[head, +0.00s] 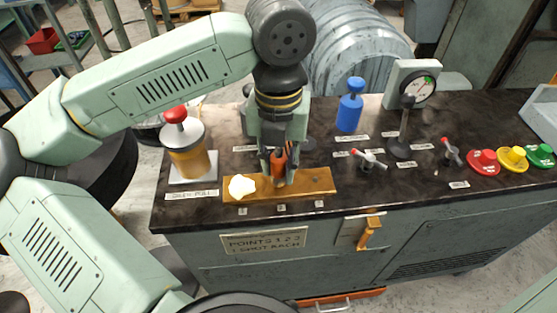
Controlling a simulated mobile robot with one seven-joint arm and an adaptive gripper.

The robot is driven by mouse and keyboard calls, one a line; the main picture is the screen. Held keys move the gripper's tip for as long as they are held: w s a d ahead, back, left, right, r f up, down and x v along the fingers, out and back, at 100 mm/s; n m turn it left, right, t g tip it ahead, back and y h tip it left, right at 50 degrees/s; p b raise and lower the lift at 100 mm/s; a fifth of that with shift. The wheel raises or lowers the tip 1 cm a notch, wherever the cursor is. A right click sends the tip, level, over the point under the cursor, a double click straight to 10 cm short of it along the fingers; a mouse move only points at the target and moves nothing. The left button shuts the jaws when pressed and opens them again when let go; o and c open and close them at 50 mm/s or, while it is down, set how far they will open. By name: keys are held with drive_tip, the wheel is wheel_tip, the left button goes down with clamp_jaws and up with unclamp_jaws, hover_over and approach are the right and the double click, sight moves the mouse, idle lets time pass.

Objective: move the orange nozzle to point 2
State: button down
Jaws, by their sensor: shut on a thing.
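My gripper (280,176) points down over the brass rail (318,184) at the front of the bench top. It is shut on the orange nozzle (279,160), which shows upright between the fingers. The nozzle is above the middle of the rail, in line with the middle one of three small labels (281,208) on the front edge. The fingers partly hide the nozzle, and I cannot tell whether its lower end touches the rail. A pale, bright lump (241,187) covers the rail's left end.
A red-knobbed amber cylinder (187,155) stands left. Behind are a blue bottle-shaped part (350,108) and a dial gauge (417,88). Red-tipped levers (368,160) and red, yellow and green buttons (512,158) are to the right. The rail's right end is clear.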

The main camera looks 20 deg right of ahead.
drive_tip(key=shift+f+b, duration=0.45)
idle(0.3)
drive_tip(key=c, duration=1.3)
unclamp_jaws()
wheel_tip(320, 180, up, 12)
drive_tip(key=shift+r, duration=0.1)
wheel_tip(320, 180, up, 13)
drive_tip(key=p, duration=1)
